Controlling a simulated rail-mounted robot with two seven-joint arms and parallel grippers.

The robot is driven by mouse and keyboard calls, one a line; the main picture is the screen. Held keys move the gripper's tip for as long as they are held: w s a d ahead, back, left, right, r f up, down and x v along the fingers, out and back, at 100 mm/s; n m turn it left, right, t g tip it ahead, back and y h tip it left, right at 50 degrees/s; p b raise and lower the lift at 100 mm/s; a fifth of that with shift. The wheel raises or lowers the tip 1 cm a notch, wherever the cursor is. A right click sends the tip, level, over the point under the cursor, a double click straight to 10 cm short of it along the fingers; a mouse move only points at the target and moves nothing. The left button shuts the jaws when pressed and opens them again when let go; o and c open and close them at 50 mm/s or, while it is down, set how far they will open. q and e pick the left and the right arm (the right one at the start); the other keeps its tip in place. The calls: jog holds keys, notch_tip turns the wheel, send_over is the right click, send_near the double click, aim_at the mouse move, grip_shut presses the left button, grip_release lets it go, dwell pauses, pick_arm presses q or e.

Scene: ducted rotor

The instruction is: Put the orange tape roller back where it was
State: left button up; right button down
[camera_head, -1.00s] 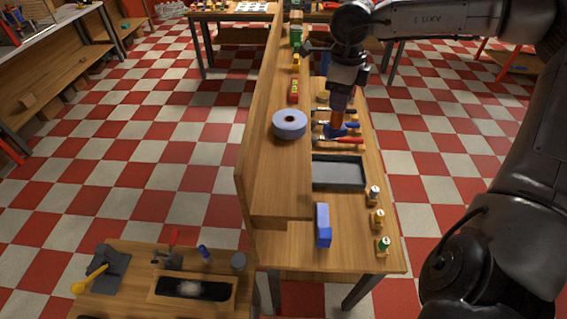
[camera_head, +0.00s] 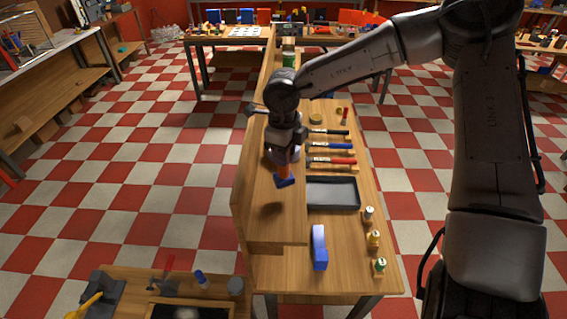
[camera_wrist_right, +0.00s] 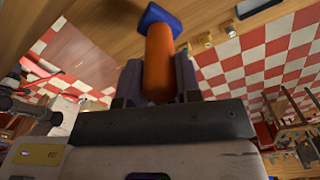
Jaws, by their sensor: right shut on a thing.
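My right gripper (camera_head: 284,160) is shut on the orange tape roller (camera_head: 284,172), which has an orange handle and a blue end (camera_head: 285,182). It is held blue end down over the raised wooden shelf (camera_head: 268,222); a dark shadow lies on the shelf below it. In the right wrist view the orange handle (camera_wrist_right: 158,62) sits between the two fingers, with the blue end (camera_wrist_right: 160,17) beyond them. My left gripper is not in view.
A grey tray (camera_head: 333,194) lies on the bench right of the shelf, with several hammers behind it. A blue block-like object (camera_head: 319,247) stands nearer, and several small bottles (camera_head: 374,238) line the right edge. The near shelf top is clear.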

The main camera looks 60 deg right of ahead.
jog(key=shift+a+f+p, duration=0.1)
jog(key=shift+f+p, duration=0.45)
jog(key=shift+f, duration=1.55)
jog(key=c, duration=0.8)
grip_release()
jog(key=shift+r, duration=0.3)
notch_tip(320, 180, up, 11)
jog(key=shift+w+r+b, duration=0.15)
jog(key=shift+r+b, duration=0.05)
jog(key=shift+b, duration=0.55)
